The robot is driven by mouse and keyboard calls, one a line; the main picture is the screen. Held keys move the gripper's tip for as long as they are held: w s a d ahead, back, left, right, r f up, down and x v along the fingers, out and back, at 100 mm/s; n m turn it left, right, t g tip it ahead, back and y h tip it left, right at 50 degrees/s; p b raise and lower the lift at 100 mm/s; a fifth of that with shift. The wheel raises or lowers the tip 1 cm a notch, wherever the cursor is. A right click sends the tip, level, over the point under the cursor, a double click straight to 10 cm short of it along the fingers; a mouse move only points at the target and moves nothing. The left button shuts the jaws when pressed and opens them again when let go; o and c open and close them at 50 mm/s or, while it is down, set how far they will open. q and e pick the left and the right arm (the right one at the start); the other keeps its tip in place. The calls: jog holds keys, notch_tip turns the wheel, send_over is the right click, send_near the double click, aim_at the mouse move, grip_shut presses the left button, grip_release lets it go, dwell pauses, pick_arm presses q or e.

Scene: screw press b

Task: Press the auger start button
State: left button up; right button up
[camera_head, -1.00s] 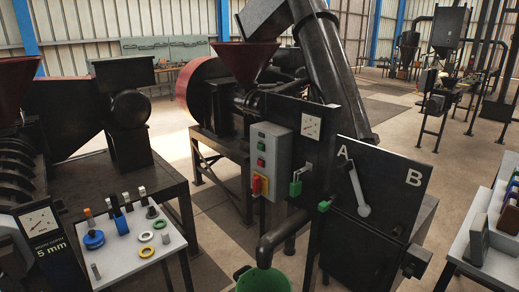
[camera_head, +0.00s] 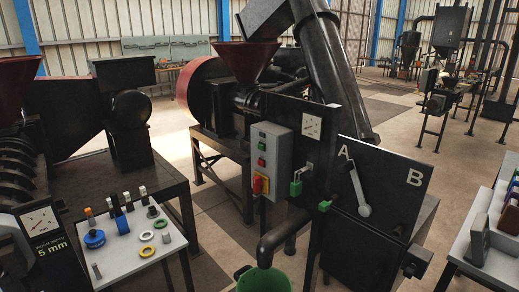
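A grey control box (camera_head: 271,160) is fixed to the dark press frame near the middle of the head view. A green button (camera_head: 262,146) sits near the top of its front, with a second small button (camera_head: 261,162) below it. A red and yellow switch (camera_head: 260,185) is at the bottom of the box. Button labels are too small to read, so I cannot tell which one starts the auger. Neither of my grippers shows in the view.
Right of the box are a gauge (camera_head: 312,125), a green-handled lever (camera_head: 296,187) and a panel marked A and B (camera_head: 385,190) with a pale lever. A green bucket (camera_head: 264,280) stands below the spout. A white table (camera_head: 140,245) with small parts is at lower left.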

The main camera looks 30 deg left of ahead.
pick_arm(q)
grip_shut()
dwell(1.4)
